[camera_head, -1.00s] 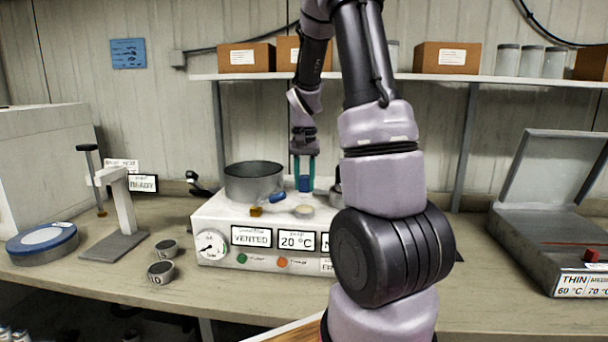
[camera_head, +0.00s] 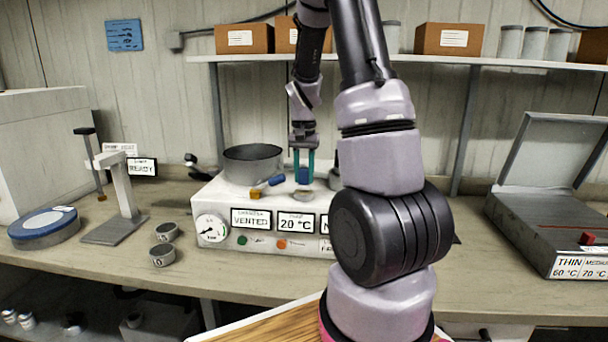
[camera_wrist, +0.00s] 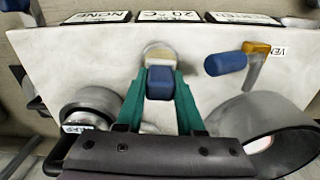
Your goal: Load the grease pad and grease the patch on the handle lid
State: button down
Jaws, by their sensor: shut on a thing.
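My gripper (camera_head: 303,165) has teal fingers and is shut on a blue block (camera_head: 304,176), which I take for the grease pad. In the wrist view the block (camera_wrist: 160,82) sits between the fingertips. It is directly over or on a small round pale dish (camera_head: 303,195) on top of the white machine; contact cannot be told. The dish also shows just past the block in the wrist view (camera_wrist: 158,52).
The white machine (camera_head: 212,204) carries a wide metal pot (camera_head: 252,165) and a blue-handled brass valve (camera_head: 257,193) close to the dish. Two small cups (camera_head: 162,255) and a stand (camera_head: 122,200) are left. A grey open-lidded box (camera_head: 530,235) is right.

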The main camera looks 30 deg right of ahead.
aim_at(304, 168)
jog(key=shift+f, duration=0.55)
dwell(1.4)
jog(key=shift+r, duration=3.55)
